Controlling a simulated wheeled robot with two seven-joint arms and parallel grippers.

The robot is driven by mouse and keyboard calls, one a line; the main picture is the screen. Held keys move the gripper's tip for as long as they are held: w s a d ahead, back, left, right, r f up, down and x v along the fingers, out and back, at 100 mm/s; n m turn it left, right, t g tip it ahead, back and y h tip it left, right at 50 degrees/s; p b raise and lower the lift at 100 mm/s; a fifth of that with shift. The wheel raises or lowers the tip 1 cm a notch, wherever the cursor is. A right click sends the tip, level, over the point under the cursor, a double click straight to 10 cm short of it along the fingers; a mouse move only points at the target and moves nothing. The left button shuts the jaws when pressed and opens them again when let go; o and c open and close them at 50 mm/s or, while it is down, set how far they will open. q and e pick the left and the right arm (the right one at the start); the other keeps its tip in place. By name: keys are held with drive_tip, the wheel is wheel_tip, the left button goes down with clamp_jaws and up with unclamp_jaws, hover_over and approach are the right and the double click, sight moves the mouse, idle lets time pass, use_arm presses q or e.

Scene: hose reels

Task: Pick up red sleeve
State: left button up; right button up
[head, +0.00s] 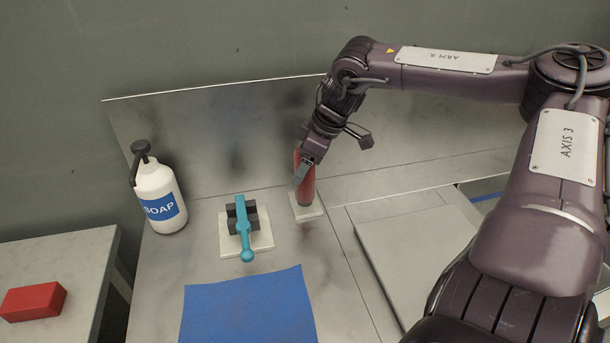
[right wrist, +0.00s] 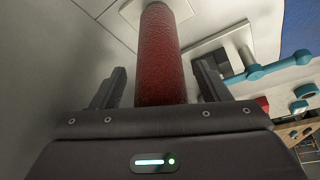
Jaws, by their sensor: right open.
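The red sleeve (head: 307,188) stands upright on a small pale square plate (head: 308,211) on the metal counter. In the right wrist view the red sleeve (right wrist: 160,55) runs between the two dark fingers of my right gripper (right wrist: 158,88). Those fingers are apart, with a gap visible on each side of the sleeve. In the head view my right gripper (head: 304,172) is at the sleeve's upper part and hides some of it. My left gripper is not in view.
A teal-handled fixture (head: 243,228) on a pale plate stands just left of the sleeve. A soap bottle (head: 158,195) is farther left. A blue mat (head: 248,308) lies in front. A red block (head: 33,301) sits on a separate left surface. A backsplash (head: 225,135) rises behind.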

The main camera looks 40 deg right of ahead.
drive_tip(key=c, duration=1.1)
drive_tip(key=shift+o, duration=0.2)
